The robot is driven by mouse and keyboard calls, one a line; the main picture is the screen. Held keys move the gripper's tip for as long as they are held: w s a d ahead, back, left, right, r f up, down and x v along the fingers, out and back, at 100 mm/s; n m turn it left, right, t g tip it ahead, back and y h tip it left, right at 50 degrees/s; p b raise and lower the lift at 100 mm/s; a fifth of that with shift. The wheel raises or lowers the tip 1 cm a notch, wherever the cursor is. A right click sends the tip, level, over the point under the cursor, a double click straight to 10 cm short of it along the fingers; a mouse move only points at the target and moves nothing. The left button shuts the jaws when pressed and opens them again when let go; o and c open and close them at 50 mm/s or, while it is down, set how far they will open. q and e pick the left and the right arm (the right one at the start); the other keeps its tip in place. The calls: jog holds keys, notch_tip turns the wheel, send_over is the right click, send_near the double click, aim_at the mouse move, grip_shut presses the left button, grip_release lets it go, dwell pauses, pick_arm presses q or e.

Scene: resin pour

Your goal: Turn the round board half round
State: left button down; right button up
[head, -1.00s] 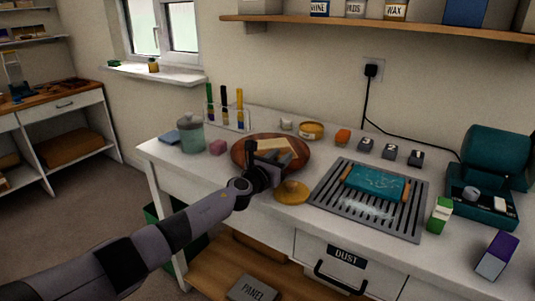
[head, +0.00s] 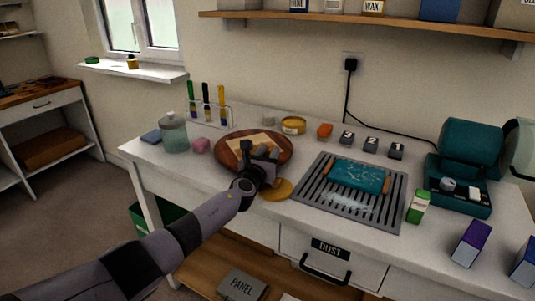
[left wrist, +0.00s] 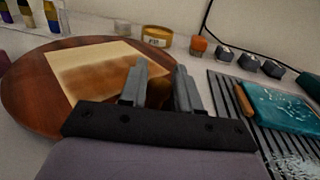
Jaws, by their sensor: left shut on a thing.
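The round board (head: 226,152) is a brown wooden disc lying on the white worktop, with a pale square sheet (head: 243,143) on it. In the left wrist view, the board (left wrist: 28,95) fills the left side, and the sheet (left wrist: 95,65) has a brown shaded patch. My left gripper (head: 265,153) is at the board's front right edge, its fingers (left wrist: 163,88) shut on the rim. The fingers and the gripper body hide the exact contact. My right gripper is in neither view.
A yellow disc (head: 280,191) lies close in front of the gripper. A slatted grey tray (head: 310,203) with a teal slab (head: 355,176) is to the right. A pink block (head: 200,145), a glass jar (head: 173,135) and a tube rack (head: 229,113) stand left and behind. A round tin (head: 293,126) sits behind.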

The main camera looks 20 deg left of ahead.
pick_arm(q)
jog(key=shift+d, duration=0.1)
jog(key=c, duration=0.9)
grip_release()
jog(key=shift+c, duration=0.2)
jog(key=shift+s+r+p, duration=0.1)
jog(key=shift+s+p, duration=0.4)
jog(key=shift+p, duration=0.15)
jog(key=s+p, duration=0.2)
jog(key=s, duration=0.2)
jog(key=shift+p, duration=0.4)
jog(key=shift+s, duration=1.05)
